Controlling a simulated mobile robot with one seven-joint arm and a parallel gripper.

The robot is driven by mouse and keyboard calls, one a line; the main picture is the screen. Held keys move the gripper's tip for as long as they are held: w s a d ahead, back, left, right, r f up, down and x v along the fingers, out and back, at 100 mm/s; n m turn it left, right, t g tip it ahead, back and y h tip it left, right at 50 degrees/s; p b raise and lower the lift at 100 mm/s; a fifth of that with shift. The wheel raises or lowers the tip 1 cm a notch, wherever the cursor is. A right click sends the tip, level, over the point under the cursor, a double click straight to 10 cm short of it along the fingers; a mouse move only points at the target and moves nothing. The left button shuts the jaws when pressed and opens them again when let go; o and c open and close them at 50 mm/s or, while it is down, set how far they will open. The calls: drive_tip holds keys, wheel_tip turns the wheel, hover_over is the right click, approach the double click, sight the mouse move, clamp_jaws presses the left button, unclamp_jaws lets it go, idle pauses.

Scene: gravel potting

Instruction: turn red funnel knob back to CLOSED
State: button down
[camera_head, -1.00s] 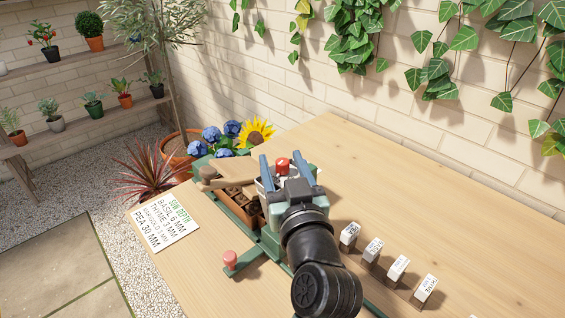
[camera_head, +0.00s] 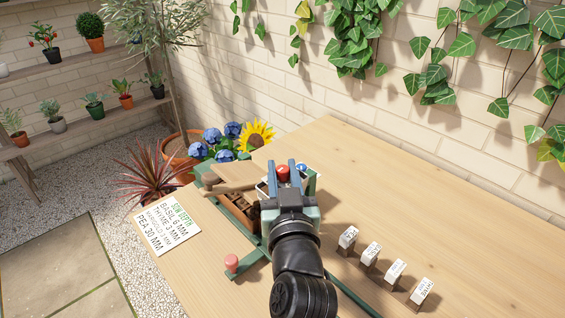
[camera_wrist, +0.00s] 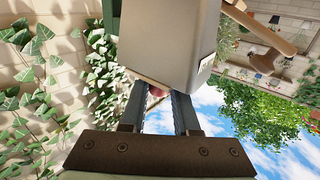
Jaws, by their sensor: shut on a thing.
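The red knob (camera_head: 283,174) sits between the two blue-grey fingers of my gripper (camera_head: 282,166), which is shut on it. In the wrist view a small part of the red knob (camera_wrist: 155,91) shows between the fingertips (camera_wrist: 158,96). The pale funnel box (camera_wrist: 168,40) fills the top middle of the wrist view, just past the fingertips. In the head view my gripper hides most of the funnel. Any CLOSED marking and the knob's angle cannot be read.
A green frame (camera_head: 247,270) with a red-capped post (camera_head: 231,263) stands on the wooden table (camera_head: 420,220). A sowing-depth sign (camera_head: 168,227) lies at left. Several labelled blocks (camera_head: 371,252) stand at right. The table behind them is clear.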

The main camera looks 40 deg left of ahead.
drive_tip(key=m+t+h+p, duration=0.1)
drive_tip(key=h+p, duration=0.1)
drive_tip(key=p, duration=0.1)
drive_tip(key=shift+r+t, duration=0.1)
drive_tip(key=shift+t, duration=0.2)
drive_tip(key=shift+m+p, duration=0.3)
drive_tip(key=shift+f, duration=0.2)
drive_tip(key=c, duration=0.7)
unclamp_jaws()
drive_tip(key=shift+o, duration=0.2)
drive_tip(key=shift+s, duration=0.1)
drive_tip(key=b+v, duration=0.2)
drive_tip(key=v, duration=1)
drive_tip(key=shift+s+d, duration=0.2)
drive_tip(key=shift+s, duration=0.15)
